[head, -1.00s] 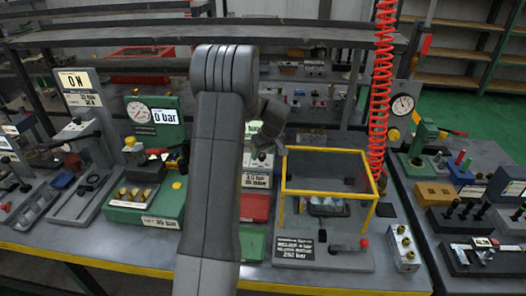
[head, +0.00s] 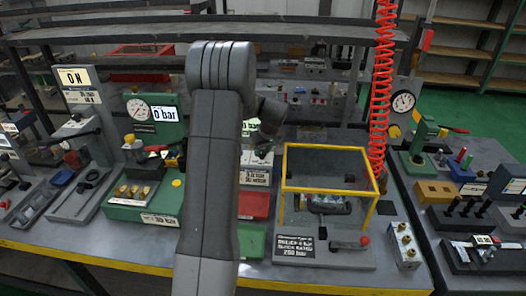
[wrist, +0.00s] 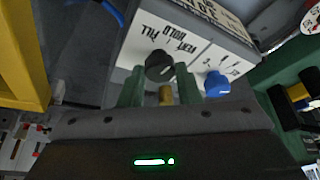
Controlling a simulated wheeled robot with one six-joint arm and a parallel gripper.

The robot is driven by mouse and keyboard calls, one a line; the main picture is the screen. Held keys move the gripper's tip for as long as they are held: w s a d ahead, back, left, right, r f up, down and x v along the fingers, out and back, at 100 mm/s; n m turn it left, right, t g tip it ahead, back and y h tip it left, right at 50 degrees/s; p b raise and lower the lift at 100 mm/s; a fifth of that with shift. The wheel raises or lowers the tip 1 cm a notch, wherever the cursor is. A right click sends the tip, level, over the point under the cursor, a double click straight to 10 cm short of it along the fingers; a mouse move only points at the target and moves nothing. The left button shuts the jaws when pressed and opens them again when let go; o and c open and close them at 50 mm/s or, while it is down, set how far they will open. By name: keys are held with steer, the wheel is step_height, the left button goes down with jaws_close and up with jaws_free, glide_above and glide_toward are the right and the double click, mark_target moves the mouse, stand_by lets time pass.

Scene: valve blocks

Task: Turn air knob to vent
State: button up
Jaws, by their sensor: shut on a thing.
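The air knob (wrist: 159,66) is a round black knob on the pale face of a valve block (wrist: 200,38) in the wrist view. FILL, HOLD and VENT are printed beside it, upside down in this view. My gripper (wrist: 160,74) has its two green fingers on either side of the black knob, shut on it. The knob's pointer is too dark to read. In the head view, the white block (head: 257,168) shows in part beside my arm, and my fingertips are hidden.
A blue knob (wrist: 216,84) sits close to the right finger. A yellow-framed clear guard (head: 330,188) stands right of the block; a yellow bar (wrist: 22,60) is at left in the wrist view. A green gauge block (head: 152,120) stands left of my arm. A red coiled hose (head: 382,95) hangs at right.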

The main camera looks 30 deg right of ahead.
steer(key=m, duration=0.2)
steer(key=m+h+b, duration=0.1)
steer(key=m, duration=0.1)
steer(key=shift+a+f+b, duration=0.1)
steer(key=shift+a+b, duration=0.1)
steer(key=shift+b, duration=0.1)
steer(key=shift+w+m+g+h+b, duration=0.15)
steer(key=shift+m+h+b, duration=0.3)
steer(key=shift+m, duration=0.45)
steer(key=shift+s+m+g+h+b, duration=0.1)
steer(key=shift+m+g+h+b, duration=0.25)
steer(key=shift+m, duration=0.55)
steer(key=o, duration=1)
steer(key=b+v, duration=0.1)
steer(key=v, duration=1.3)
steer(key=shift+a, duration=0.15)
steer(key=shift+f, duration=0.1)
steer(key=x, duration=1.3)
steer(key=shift+w+d+f+p, duration=0.15)
steer(key=shift+d+f+p, duration=0.1)
steer(key=shift+p, duration=0.15)
